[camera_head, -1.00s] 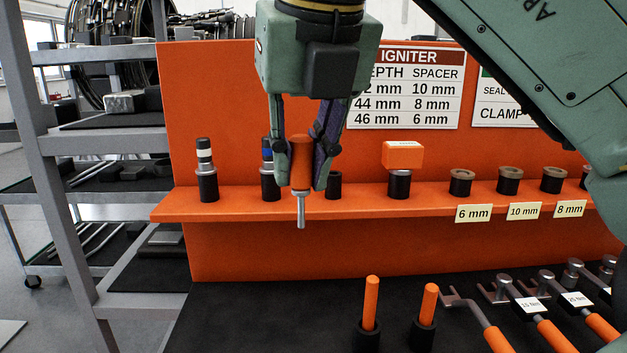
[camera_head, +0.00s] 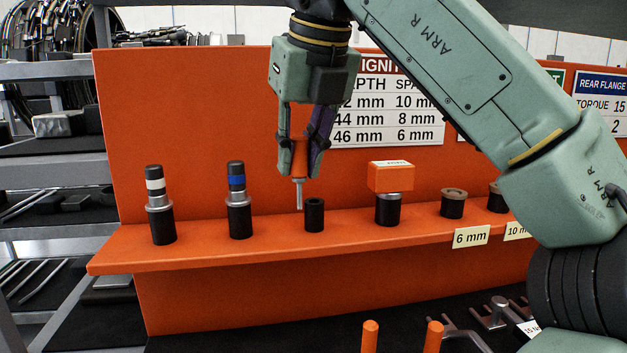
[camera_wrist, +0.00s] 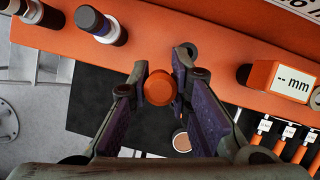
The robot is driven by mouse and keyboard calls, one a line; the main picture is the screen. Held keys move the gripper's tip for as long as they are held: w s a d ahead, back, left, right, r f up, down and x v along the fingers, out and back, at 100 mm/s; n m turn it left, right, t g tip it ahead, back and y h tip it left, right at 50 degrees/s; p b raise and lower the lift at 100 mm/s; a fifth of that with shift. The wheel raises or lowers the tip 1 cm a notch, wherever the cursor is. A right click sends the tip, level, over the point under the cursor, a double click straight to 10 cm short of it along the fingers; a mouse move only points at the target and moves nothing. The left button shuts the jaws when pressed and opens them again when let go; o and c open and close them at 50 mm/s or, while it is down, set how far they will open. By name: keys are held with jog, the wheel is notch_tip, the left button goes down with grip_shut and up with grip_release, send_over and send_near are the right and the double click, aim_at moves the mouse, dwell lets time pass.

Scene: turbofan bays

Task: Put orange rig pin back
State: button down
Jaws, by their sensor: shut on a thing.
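The orange rig pin (camera_head: 299,160) has an orange handle and a thin metal shank pointing down. My gripper (camera_head: 299,172) is shut on its handle and holds it upright above the orange shelf (camera_head: 270,251). An empty-looking black holder (camera_head: 314,215) stands on the shelf, just below and slightly right of the pin tip in the head view. The pin tip is apart from the holder. In the wrist view the round orange top of the pin (camera_wrist: 160,88) shows between the fingers; its shank is hidden there.
Left of the empty holder stand a blue-banded plug (camera_head: 238,195) and a white-banded plug (camera_head: 157,200) in holders. To its right are an orange block (camera_head: 390,177) on a holder and spacers (camera_head: 453,204). Two orange handles (camera_head: 370,337) rise below. An orange back panel (camera_head: 190,130) stands behind.

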jog(key=w+f, duration=0.1)
jog(key=w+d+f+p, duration=0.1)
jog(key=w, duration=0.1)
jog(key=w+d+f, duration=0.1)
jog(key=shift+w+f, duration=0.15)
jog(key=shift+f, duration=0.25)
jog(key=shift+f, duration=0.4)
jog(key=c, duration=1.5)
grip_release()
jog(key=shift+o, duration=0.2)
